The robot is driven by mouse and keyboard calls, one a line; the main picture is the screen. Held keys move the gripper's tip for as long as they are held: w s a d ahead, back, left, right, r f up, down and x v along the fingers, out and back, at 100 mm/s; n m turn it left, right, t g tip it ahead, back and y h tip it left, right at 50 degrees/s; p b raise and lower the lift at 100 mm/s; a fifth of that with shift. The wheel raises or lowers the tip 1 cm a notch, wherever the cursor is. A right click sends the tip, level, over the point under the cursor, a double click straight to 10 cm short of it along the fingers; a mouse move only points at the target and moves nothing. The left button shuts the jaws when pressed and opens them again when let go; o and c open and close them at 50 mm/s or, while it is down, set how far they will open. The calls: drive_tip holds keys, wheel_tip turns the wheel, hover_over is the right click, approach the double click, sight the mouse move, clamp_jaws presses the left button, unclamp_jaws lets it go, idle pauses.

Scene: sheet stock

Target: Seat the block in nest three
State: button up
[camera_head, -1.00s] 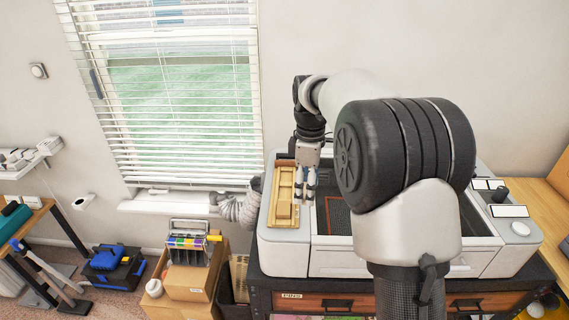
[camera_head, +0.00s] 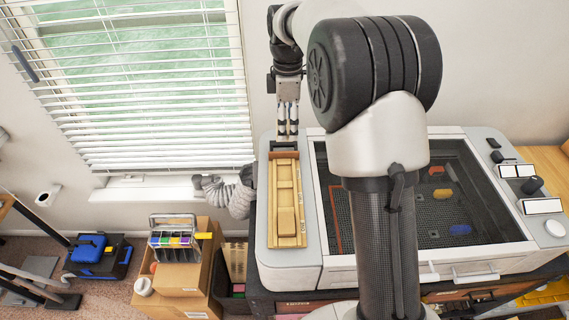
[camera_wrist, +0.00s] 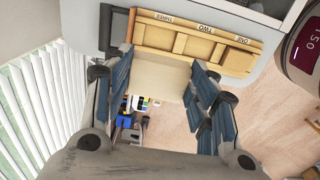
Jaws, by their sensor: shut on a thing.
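The wooden tray (camera_head: 273,205) lies on the left ledge of the white machine. In the wrist view the tray (camera_wrist: 146,17) carries the labels THREE, TWO and ONE. Nest three (camera_wrist: 152,36) is at the far end and looks empty; nest two (camera_wrist: 198,48) also looks empty. Nest one holds a tan block (camera_head: 287,221). My gripper (camera_head: 287,135) is near the tray's far end. In the wrist view my gripper (camera_wrist: 163,80) is shut on a pale block (camera_wrist: 160,76), apart from the tray in the picture. The head view does not show this held block clearly.
A black piece (camera_head: 284,146) stands at the tray's far end. The machine's dark bed (camera_head: 445,190) lies to the right, with coloured pieces on it. The window blinds (camera_head: 150,110) and a grey hose (camera_head: 238,195) are on the left.

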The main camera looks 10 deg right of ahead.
sight(287, 174)
wheel_tip(287, 174, down, 16)
drive_tip(key=shift+f+b, duration=0.25)
drive_tip(key=shift+b, duration=0.45)
drive_tip(key=shift+f, duration=0.1)
drive_tip(key=shift+f, duration=0.15)
drive_tip(key=o, duration=0.7)
